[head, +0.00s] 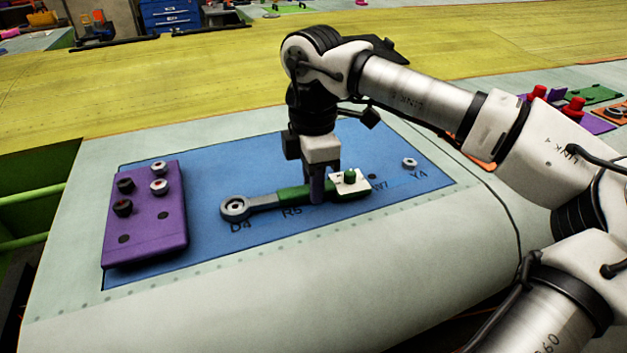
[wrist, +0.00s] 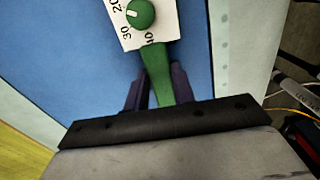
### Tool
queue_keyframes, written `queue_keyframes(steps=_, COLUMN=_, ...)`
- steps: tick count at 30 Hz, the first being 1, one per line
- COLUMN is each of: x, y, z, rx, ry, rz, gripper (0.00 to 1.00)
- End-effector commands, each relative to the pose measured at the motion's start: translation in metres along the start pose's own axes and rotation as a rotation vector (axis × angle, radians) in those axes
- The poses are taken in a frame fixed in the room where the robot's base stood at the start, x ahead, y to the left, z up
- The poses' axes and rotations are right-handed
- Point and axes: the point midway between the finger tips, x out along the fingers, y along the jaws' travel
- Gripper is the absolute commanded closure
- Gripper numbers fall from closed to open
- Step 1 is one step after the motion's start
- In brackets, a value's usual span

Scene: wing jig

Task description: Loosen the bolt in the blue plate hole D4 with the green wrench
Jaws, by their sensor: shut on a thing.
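The green wrench (head: 292,194) lies low over the blue plate (head: 220,174), with its ring head (head: 235,208) at the hole marked D4. My gripper (head: 316,185) is shut on the wrench's green handle, pointing down. In the wrist view my gripper (wrist: 160,95) has one dark finger on each side of the green handle (wrist: 158,72). A white dial plate with a green knob (wrist: 140,13) shows at the handle's end. Labels R5, W7 and Y4 are readable on the plate.
A purple block (head: 146,215) with several bolts in it stands on the left end of the blue plate. A bolt (head: 409,163) sits near Y4 at the right. Red-topped parts (head: 573,108) and coloured plates lie at the far right. The yellow surface behind is mostly clear.

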Motion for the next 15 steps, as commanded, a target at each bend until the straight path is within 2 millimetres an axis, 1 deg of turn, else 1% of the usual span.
queue_keyframes(steps=9, x=-0.003, y=0.020, z=-0.003, rx=-0.148, ry=0.001, rz=0.000, gripper=1.00)
queue_keyframes(steps=15, x=-0.003, y=0.026, z=-0.003, rx=-0.199, ry=0.000, rz=0.001, gripper=1.00)
